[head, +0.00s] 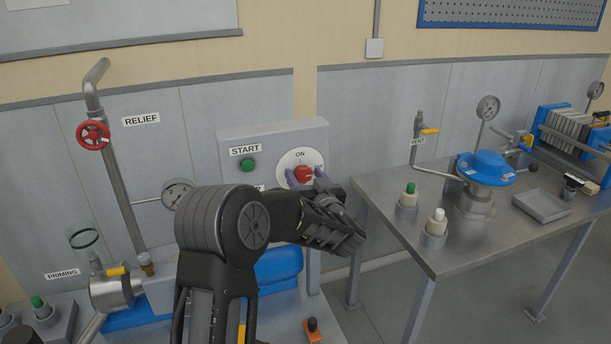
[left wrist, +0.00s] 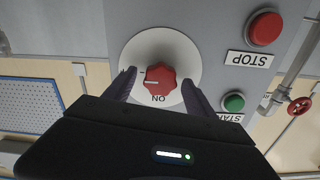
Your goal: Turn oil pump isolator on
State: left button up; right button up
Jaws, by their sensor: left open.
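The oil pump isolator is a red rotary knob (head: 304,175) on a round white plate on the grey control box. "ON" is printed above it; a label at its right is partly hidden. In the left wrist view, which is upside down, the red knob (left wrist: 160,78) has a white mark pointing to the picture's left, away from "ON" at the bottom. My left gripper (head: 306,180) is open at the plate, one finger on each side of the knob. In the left wrist view gaps show between knob and fingers. My right gripper is out of view.
A green START button (head: 247,165) sits left of the knob; a red STOP button (left wrist: 265,27) shows in the wrist view. A red relief handwheel (head: 93,135) is on the left pipe. A steel table (head: 400,233) with a blue-topped vessel (head: 487,167) stands right.

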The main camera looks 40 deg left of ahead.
pick_arm(q)
jog(key=c, duration=1.4)
jog(key=shift+f+n+b, duration=0.2)
jog(key=shift+n+b, duration=0.6)
jog(key=shift+b, duration=0.45)
jog(key=n+b, duration=0.7)
jog(key=b, duration=0.1)
jog(key=n+b, duration=0.6)
jog(key=b, duration=0.2)
jog(key=shift+s+f+n, duration=0.15)
jog(key=shift+f+n, duration=0.05)
jog(key=shift+n, duration=0.2)
jog(key=shift+r+n+b, duration=0.2)
jog(key=shift+n+b, duration=0.95)
jog(key=shift+n, duration=0.25)
